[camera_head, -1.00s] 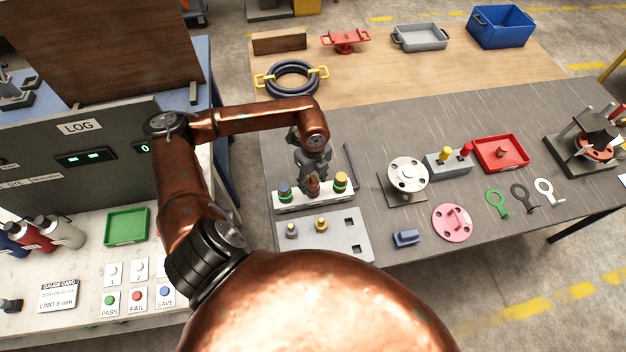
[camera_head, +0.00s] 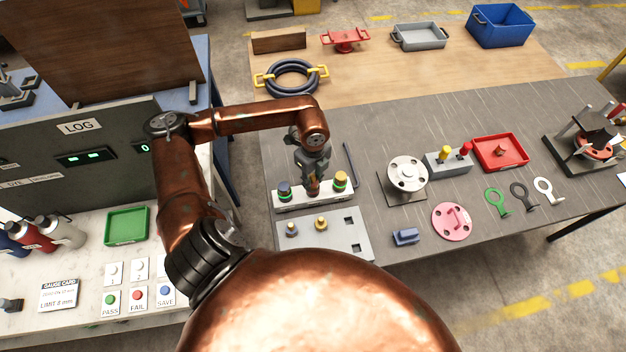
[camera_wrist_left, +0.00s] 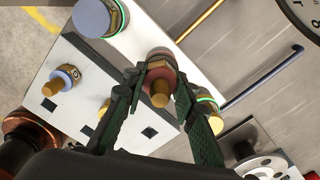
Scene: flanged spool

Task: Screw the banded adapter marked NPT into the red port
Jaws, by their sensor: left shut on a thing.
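The white port block (camera_head: 325,196) carries a blue port (camera_head: 284,188) at its left end and a yellow port (camera_head: 340,180) at its right end. My left gripper (camera_head: 313,186) points down at the middle port. In the left wrist view its two dark fingers (camera_wrist_left: 157,85) are shut around an adapter with a reddish hex body and a brass stem (camera_wrist_left: 160,92). The reddish middle port (camera_wrist_left: 159,55) is partly hidden behind the adapter. I cannot tell how deep the adapter sits or read its marking. My right gripper is not in view.
A light grey plate (camera_head: 350,245) in front holds a blue-collared brass fitting (camera_head: 291,229), another brass fitting (camera_head: 321,223) and square holes. A dark hooked rod (camera_head: 350,165) lies close right of the gripper. A flanged spool (camera_head: 407,174) stands further right.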

